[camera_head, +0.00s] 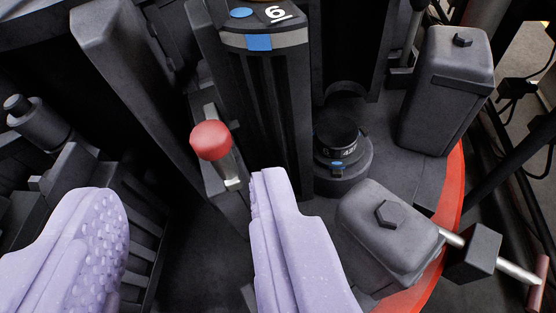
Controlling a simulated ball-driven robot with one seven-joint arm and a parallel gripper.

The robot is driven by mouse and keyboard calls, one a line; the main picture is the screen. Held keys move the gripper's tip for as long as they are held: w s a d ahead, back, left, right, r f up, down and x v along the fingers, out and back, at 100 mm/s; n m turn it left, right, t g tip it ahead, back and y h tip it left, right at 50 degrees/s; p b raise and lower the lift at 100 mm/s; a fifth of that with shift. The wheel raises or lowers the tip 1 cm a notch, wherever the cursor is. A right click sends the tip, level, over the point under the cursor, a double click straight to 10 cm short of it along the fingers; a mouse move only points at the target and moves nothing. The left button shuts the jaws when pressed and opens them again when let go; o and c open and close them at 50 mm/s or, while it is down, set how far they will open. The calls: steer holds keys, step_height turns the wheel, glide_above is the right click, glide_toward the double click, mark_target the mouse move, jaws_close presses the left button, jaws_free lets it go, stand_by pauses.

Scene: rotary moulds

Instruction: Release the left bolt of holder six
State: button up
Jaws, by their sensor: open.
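Holder six (275,120) is a dark upright block with the number 6 and blue marks on its top, at the upper middle. A bolt with a red round knob (211,141) and a metal shank stands at the left side of holder six. My gripper (190,220) shows as two pale lilac fingers at the bottom, wide apart and empty. The red knob is above the gap between the fingers in the picture, nearer the right finger. I see no contact between them. The lower end of the bolt's shank meets a small metal bracket.
A round dark fitting (340,150) stands right of holder six. Dark blocks with hex bolts stand at the right (447,90) and lower right (388,235), the lower one with a metal rod. A red rim (453,185) edges the plate. A tall dark post (135,75) rises at the left.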

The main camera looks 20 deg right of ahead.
mark_target(213, 153)
steer(key=x, duration=0.2)
steer(key=b+x, duration=0.1)
steer(key=x, duration=0.2)
steer(key=f+x, duration=0.1)
steer(key=x, duration=0.1)
steer(key=shift+d+f, duration=0.1)
steer(key=shift+d, duration=0.15)
steer(key=shift+w+d+b, duration=0.1)
steer(key=shift+w+b, duration=0.2)
steer(key=shift+w, duration=0.1)
jaws_close()
